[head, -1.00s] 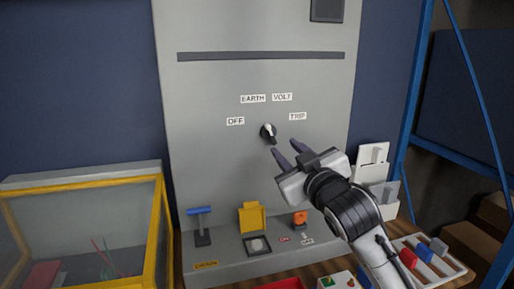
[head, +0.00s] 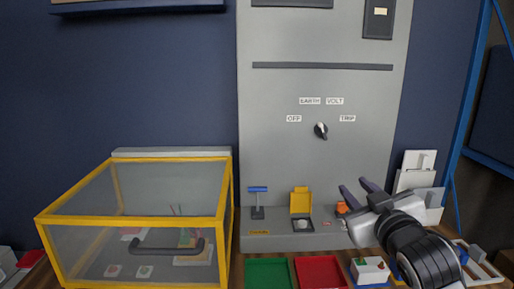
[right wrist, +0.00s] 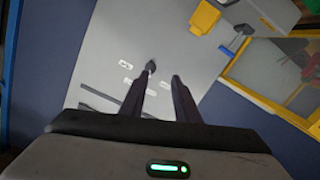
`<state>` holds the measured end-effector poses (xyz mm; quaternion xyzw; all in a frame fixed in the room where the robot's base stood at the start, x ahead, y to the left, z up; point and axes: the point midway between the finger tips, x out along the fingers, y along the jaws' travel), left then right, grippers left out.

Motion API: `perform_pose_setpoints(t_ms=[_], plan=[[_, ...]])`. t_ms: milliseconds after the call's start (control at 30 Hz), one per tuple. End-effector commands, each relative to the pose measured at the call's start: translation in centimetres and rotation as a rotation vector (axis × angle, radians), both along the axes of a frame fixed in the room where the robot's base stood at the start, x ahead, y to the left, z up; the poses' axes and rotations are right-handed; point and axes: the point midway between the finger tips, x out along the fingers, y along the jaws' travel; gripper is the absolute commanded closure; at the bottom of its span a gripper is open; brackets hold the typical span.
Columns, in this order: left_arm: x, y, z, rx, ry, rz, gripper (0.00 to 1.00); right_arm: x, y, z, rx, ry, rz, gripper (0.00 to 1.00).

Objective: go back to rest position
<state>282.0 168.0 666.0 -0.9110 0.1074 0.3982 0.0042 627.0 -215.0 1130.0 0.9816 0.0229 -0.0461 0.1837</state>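My right gripper (head: 354,186) is in the head view at the lower right, in front of the grey panel (head: 270,95). Its two dark fingers are apart with nothing between them. It is below and right of the dark rotary knob (head: 320,130), clear of it. In the right wrist view the fingers of my right gripper (right wrist: 164,76) also show apart and empty, with the grey panel (right wrist: 115,40) beyond. My left gripper is in neither view.
A yellow-framed clear box (head: 135,217) with a dark handle stands at the left. A blue-topped lever (head: 258,190) and a yellow flap (head: 300,200) are on the panel's ledge. Green (head: 268,272) and red (head: 320,272) trays lie in front. White holders (head: 415,182) stand at the right.

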Motion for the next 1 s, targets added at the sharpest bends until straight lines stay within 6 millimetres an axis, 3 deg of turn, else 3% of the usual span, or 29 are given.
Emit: perform_pose_setpoints(t_ms=[200,367,467,600,700,1000], plan=[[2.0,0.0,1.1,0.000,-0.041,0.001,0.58,-2.8,0.1,-6.6,0.028,0.147,-0.009,0.71],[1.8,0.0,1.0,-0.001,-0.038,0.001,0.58,-6.3,0.1,-12.5,0.054,0.294,-0.023,0.71],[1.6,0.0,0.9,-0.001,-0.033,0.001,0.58,-10.0,0.1,-17.3,0.075,0.425,-0.036,0.71],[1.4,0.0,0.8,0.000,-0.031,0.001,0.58,-17.5,-0.1,-24.4,0.108,0.652,-0.064,0.71],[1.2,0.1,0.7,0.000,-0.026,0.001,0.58,-22.6,-0.2,-27.7,0.125,0.791,-0.084,0.71],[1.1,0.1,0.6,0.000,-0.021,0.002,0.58,-34.8,-0.5,-32.7,0.157,1.094,-0.132,0.71]])
